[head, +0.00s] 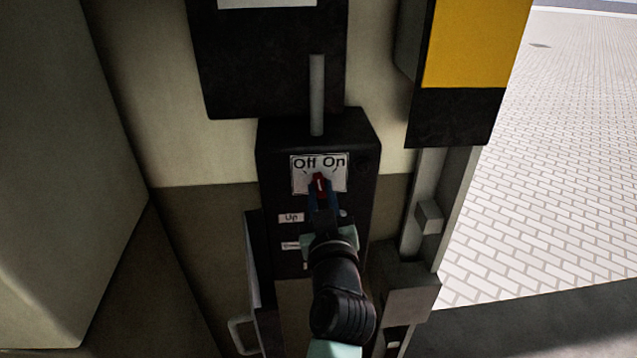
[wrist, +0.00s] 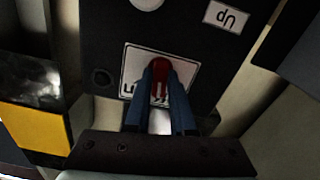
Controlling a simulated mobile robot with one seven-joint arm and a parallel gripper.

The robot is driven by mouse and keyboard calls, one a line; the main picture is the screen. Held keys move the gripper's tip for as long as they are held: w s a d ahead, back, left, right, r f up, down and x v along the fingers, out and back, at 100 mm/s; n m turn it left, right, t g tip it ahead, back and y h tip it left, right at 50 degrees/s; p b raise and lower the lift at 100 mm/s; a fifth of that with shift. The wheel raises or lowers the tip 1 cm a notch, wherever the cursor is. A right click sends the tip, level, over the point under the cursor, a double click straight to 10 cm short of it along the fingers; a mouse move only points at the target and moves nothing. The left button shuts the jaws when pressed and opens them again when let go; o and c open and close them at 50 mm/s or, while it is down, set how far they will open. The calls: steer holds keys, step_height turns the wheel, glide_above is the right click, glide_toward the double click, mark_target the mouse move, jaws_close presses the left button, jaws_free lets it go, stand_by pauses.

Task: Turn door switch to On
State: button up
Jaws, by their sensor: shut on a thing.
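The door switch is a small red knob (head: 320,187) on a white plate (head: 334,176) marked "Off" on the left and "On" on the right. The plate is on the front of a black control box (head: 368,150). In the head view a white mark on the knob points about straight up, between the two words. My gripper (head: 320,194) is shut on the red knob. In the wrist view the two blue fingers (wrist: 160,90) lie on either side of the red knob (wrist: 159,82), and they hide part of the plate and its lettering.
A label "Up" (head: 291,217) and other labels sit lower on the box. A grey pipe (head: 317,95) rises from the box top to a black panel (head: 270,60). A yellow and black post (head: 470,50) stands right, beside an opening to brick paving (head: 560,150).

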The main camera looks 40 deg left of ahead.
steer(key=m+p, duration=0.2)
steer(key=m, duration=0.3)
steer(key=shift+d, duration=0.1)
steer(key=m+p, duration=0.1)
steer(key=m, duration=0.2)
steer(key=shift+w+m, duration=0.1)
steer(key=shift+m, duration=0.3)
steer(key=shift+f+m+p, duration=0.1)
steer(key=shift+m+p, duration=0.4)
steer(key=shift+m, duration=0.7)
steer(key=o, duration=1.6)
steer(key=shift+c, duration=0.2)
steer(key=b+v, duration=0.1)
steer(key=v, duration=0.6)
steer(key=shift+w+d, duration=0.1)
steer(key=shift+w, duration=0.05)
